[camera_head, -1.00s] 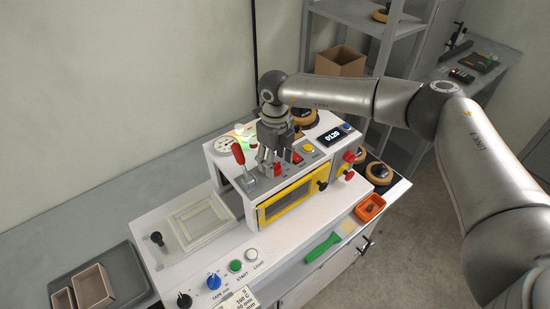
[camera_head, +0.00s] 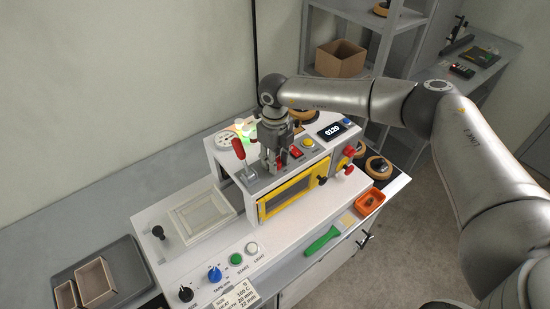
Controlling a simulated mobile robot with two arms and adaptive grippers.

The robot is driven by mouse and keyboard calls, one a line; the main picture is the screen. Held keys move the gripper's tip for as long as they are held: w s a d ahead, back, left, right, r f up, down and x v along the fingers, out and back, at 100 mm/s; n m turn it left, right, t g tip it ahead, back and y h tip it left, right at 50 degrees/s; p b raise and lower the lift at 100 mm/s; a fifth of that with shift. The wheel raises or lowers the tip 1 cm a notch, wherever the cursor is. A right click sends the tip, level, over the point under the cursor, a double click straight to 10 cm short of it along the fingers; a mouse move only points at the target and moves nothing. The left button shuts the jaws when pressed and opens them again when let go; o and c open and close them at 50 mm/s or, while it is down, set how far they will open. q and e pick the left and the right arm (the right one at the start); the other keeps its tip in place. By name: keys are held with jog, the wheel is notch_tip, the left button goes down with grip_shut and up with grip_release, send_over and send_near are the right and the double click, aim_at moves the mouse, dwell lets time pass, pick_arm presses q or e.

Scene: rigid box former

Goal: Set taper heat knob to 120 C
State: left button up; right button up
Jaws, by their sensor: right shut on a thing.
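My right gripper (camera_head: 272,166) points straight down at the grey top panel of the white box-forming machine (camera_head: 208,234). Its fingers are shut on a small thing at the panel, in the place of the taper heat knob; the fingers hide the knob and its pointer. A dark display (camera_head: 334,130) with light characters is on the panel to the right of the gripper; I cannot read it surely. My left gripper is not in view.
A red-tipped lever (camera_head: 239,150) stands left of the gripper, a red switch (camera_head: 297,152) and yellow button (camera_head: 308,142) right of it. A blue knob (camera_head: 214,274) and black knob (camera_head: 185,293) are on the lower front. An orange tray (camera_head: 370,201) is at right.

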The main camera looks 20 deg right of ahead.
jog(key=shift+f+n+b, duration=0.1)
jog(key=shift+n+b, duration=0.4)
jog(key=shift+b, duration=0.25)
jog(key=n+b, duration=0.7)
jog(key=b, duration=0.2)
jog(key=shift+w+n, duration=0.1)
jog(key=shift+n, duration=0.2)
jog(key=shift+n+b, duration=0.8)
jog(key=n+b, duration=0.1)
jog(key=n, duration=0.1)
jog(key=shift+n+b, duration=0.3)
jog(key=shift+b, duration=0.1)
jog(key=shift+r+n+b, duration=0.25)
jog(key=shift+n+b, duration=0.55)
jog(key=shift+n, duration=0.8)
jog(key=shift+r, duration=0.1)
jog(key=o, duration=1.1)
jog(key=shift+c, duration=0.2)
